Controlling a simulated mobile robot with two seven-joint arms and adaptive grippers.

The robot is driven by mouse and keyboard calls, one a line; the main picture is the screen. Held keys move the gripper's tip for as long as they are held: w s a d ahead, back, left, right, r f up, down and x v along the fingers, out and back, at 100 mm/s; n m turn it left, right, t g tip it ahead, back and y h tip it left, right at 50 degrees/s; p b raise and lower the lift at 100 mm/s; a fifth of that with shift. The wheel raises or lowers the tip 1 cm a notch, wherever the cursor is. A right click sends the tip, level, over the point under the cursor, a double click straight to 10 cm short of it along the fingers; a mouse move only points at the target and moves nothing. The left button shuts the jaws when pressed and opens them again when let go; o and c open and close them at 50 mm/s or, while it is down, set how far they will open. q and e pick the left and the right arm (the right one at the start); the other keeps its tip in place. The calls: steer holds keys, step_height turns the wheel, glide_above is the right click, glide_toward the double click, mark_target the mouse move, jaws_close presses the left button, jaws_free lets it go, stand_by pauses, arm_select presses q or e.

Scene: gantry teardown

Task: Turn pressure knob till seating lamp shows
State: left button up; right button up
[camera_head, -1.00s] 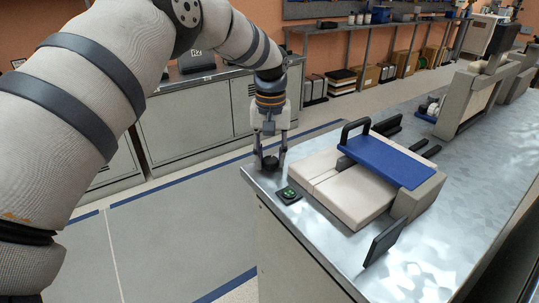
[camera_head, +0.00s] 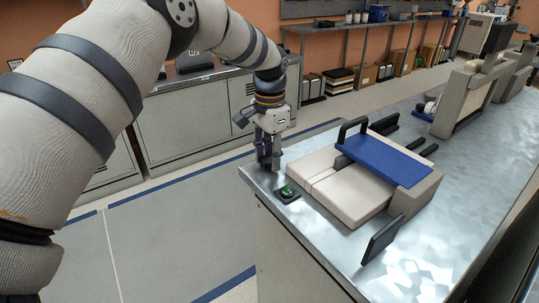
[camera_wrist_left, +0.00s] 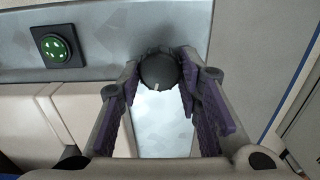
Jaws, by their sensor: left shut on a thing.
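A dark round knob (camera_wrist_left: 159,71) with a pale pointer mark shows in the left wrist view. My left gripper (camera_wrist_left: 160,85) is shut on it, with purple finger pads on both sides. In the head view my left gripper (camera_head: 268,160) points down at the near left corner of the metal bench and hides most of the knob. A square black lamp unit (camera_head: 287,194) beside the knob has a lit green face. In the left wrist view the lamp (camera_wrist_left: 57,46) shows a green disc with several brighter marks. My right gripper is not in view.
On the metal bench (camera_head: 440,235) stands a device with a cream padded bed (camera_head: 345,200), a blue slab (camera_head: 385,160) and a black handle (camera_head: 352,128). A dark upright plate (camera_head: 383,240) stands at the front. Open floor lies left of the bench.

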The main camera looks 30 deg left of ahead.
mark_target(270, 159)
arm_select(q)
steer(key=m, duration=0.6)
steer(key=shift+s+d+f+m, duration=0.1)
steer(key=shift+m, duration=0.2)
steer(key=m, duration=0.6)
steer(key=shift+s, duration=0.1)
steer(key=shift+m, duration=0.3)
steer(key=o, duration=1.1)
steer(key=shift+o, duration=0.2)
step_height(270, 159, up, 12)
